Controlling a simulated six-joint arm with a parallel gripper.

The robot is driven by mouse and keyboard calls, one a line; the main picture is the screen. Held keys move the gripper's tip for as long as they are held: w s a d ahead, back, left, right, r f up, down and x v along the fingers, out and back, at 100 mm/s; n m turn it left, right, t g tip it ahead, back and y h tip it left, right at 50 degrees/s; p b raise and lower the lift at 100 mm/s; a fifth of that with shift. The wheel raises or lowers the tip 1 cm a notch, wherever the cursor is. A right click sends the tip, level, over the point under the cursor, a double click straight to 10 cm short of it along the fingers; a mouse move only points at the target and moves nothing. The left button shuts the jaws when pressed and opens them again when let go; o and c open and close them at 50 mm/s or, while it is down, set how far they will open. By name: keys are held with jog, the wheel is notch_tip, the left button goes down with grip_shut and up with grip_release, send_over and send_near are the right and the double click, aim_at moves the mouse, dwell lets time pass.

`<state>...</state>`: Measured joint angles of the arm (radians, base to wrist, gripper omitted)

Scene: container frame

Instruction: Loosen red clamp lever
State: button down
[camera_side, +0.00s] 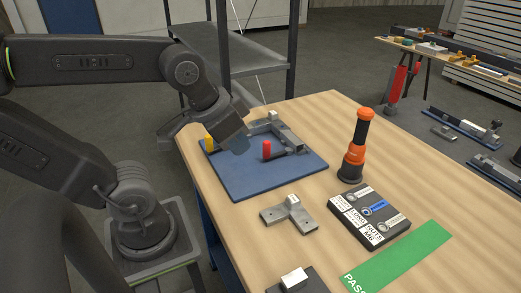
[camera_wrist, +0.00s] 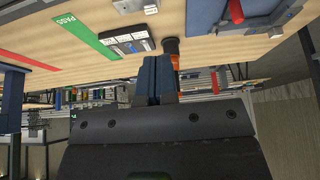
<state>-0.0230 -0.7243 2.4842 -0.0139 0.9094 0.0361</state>
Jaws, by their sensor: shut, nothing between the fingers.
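The red clamp lever (camera_side: 267,149) stands upright on a grey metal fixture (camera_side: 297,137) mounted on a blue base plate (camera_side: 255,180). A yellow lever (camera_side: 208,143) stands at the fixture's left side. My gripper (camera_side: 238,146) is above the plate, left of the red lever in the side view, and appears apart from it. In the wrist view my gripper (camera_wrist: 154,62) has its blue fingers together with nothing between them. The red lever (camera_wrist: 237,11) shows at the upper right of the wrist view, away from the fingers.
An orange and black screwdriver-like tool (camera_side: 355,146) stands on the wooden table (camera_side: 320,115). A metal bracket (camera_side: 290,214), a black parts box (camera_side: 369,213) and a green PASS strip (camera_side: 400,258) lie in front. A grey shelf (camera_side: 235,50) stands behind the table.

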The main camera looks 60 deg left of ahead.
jog(key=w+a+f+m+g+h, duration=0.1)
jog(key=w+a+f+g+h, duration=0.1)
jog(key=w+a, duration=0.55)
jog(key=w+a+f+m+g+h, duration=0.15)
jog(key=w+a, duration=0.35)
jog(key=a, duration=0.6)
jog(key=a+f+t+h, duration=0.2)
jog(key=a+f+h, duration=0.15)
jog(key=a, duration=0.65)
jog(key=shift+m+y, duration=0.3)
jog(key=shift+m, duration=0.05)
jog(key=x, duration=1)
jog(key=shift+s+d+f, duration=0.15)
jog(key=shift+s+d, duration=0.05)
jog(key=shift+s, duration=0.05)
jog(key=d, duration=0.2)
jog(key=shift+s+d, duration=0.35)
jog(key=shift+d, duration=0.45)
